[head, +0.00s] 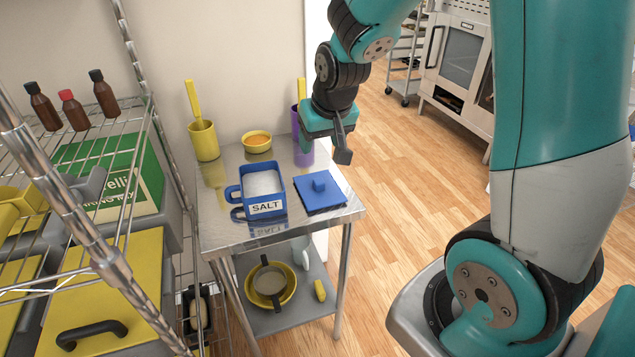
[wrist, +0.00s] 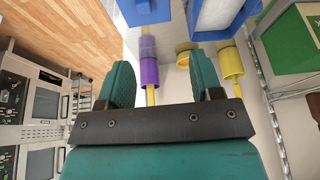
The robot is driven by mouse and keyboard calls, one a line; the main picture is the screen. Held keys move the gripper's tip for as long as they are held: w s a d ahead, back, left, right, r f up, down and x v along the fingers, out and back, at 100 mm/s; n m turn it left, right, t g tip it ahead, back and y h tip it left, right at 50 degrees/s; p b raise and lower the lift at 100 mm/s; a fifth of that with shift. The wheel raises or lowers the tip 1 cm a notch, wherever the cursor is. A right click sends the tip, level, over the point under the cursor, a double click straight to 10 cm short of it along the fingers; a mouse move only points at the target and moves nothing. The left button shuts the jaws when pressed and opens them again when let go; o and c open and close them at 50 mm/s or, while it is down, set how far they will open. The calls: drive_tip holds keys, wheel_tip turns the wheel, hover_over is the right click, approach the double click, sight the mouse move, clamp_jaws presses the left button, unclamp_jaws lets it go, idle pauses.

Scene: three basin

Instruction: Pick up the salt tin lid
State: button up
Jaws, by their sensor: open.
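The salt tin lid (head: 319,190) is a flat blue square with a small raised block as its handle. It lies on the steel table to the right of the blue salt tin (head: 263,193), which is uncovered and shows white salt inside. My gripper (head: 343,150) is open and empty, held above and behind the lid, near the table's right side. In the wrist view, my gripper's two teal fingers (wrist: 163,82) stand apart with nothing between them. The lid (wrist: 148,10) shows there at the top edge, partly cut off, with the salt tin (wrist: 218,22) to its right.
A purple cup (head: 303,150), an orange-filled yellow bowl (head: 257,142) and a yellow cup (head: 204,140) stand at the table's back. A wire rack (head: 150,105) is close on the left. Floor is open to the right.

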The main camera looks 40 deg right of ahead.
wheel_tip(320, 180, down, 2)
drive_tip(key=w+d, duration=0.1)
drive_tip(key=d, duration=0.1)
drive_tip(key=p, duration=0.1)
hover_over(319, 181)
drive_tip(key=s+a, duration=0.1)
drive_tip(key=s, duration=0.1)
drive_tip(key=shift+m+h, duration=0.3)
wheel_tip(319, 181, down, 10)
drive_tip(key=shift+w+r, duration=0.1)
drive_tip(key=shift+r, duration=0.15)
drive_tip(key=shift+s+d+p+x, duration=0.1)
drive_tip(key=shift+p+x, duration=0.35)
drive_tip(key=shift+x, duration=0.95)
drive_tip(key=shift+s+d+p+x, duration=0.15)
drive_tip(key=shift+p+x, duration=0.3)
drive_tip(key=shift+x, duration=0.95)
drive_tip(key=c, duration=1)
wheel_tip(319, 181, up, 20)
drive_tip(key=shift+r+b, duration=0.1)
drive_tip(key=shift+b, duration=0.9)
drive_tip(key=shift+a, duration=0.15)
